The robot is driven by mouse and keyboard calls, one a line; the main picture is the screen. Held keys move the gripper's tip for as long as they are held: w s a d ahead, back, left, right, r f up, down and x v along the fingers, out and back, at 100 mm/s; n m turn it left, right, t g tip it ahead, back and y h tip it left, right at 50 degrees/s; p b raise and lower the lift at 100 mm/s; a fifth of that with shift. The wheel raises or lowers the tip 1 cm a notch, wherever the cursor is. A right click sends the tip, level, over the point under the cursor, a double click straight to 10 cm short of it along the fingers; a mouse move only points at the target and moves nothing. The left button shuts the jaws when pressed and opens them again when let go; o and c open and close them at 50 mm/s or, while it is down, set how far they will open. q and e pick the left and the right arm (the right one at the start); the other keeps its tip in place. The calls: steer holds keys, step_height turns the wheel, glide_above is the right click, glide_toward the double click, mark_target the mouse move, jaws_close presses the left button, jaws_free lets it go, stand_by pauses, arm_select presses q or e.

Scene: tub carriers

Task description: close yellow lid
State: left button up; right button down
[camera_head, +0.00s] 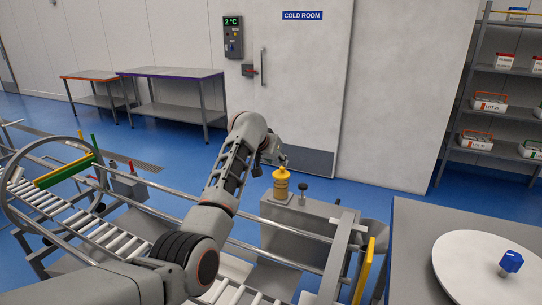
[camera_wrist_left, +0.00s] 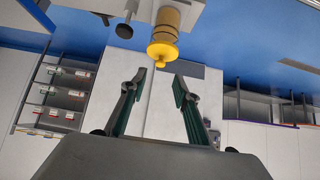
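A yellow, jar-shaped piece with a domed, knobbed top (camera_head: 281,175) stands upright on a grey box beside the roller conveyor. I cannot tell from these frames whether its top is a separate lid. In the left wrist view the yellow top (camera_wrist_left: 162,50) lies just beyond the fingertips, roughly between them, and appears apart from them. My left gripper (camera_head: 274,156) is just above and behind the yellow piece; in the left wrist view its fingers (camera_wrist_left: 159,80) are spread and empty. My right gripper is not in view.
The grey box (camera_head: 295,230) also carries a dark knob (camera_head: 303,187). Conveyor rails (camera_head: 130,245) run to the left. A yellow panel (camera_head: 365,270) stands at the right, near a white disc (camera_head: 485,275) with a blue knob (camera_head: 511,261). Blue floor is clear towards the cold room door.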

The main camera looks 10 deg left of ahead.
arm_select(q)
steer(key=shift+v, duration=2.55)
